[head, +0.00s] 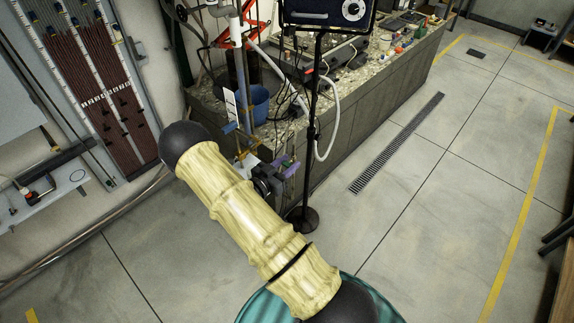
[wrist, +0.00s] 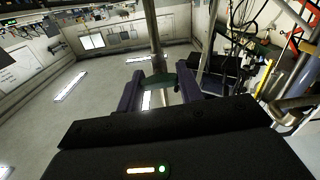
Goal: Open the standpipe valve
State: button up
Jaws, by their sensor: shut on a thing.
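In the wrist view, my gripper (wrist: 160,80) has its two purple fingers on either side of a small dark green piece, which looks like the standpipe valve's handle (wrist: 158,80). The fingers are shut on it. A grey upright pipe (wrist: 153,35), which looks like the standpipe, runs behind it between the fingers. In the head view, my gripper (head: 287,167) is low beside the bench front, partly hidden behind my arm. Upright pipes (head: 241,75) stand above and left of it. The valve itself cannot be made out clearly in the head view.
A black stand (head: 313,120) carrying a dark box (head: 325,12) stands close right of my gripper, with a white hose (head: 333,130) hanging beside it. A blue bucket (head: 258,102) is on the cluttered bench (head: 350,135). The floor beyond the drain grate (head: 400,142) is clear.

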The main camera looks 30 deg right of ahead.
jog(key=n+b, duration=0.1)
jog(key=n, duration=0.2)
jog(key=shift+n, duration=0.3)
jog(key=o, duration=1)
jog(key=shift+a, duration=0.1)
jog(key=b+v, duration=0.5)
jog(key=v, duration=1.2)
jog(key=shift+a, duration=0.15)
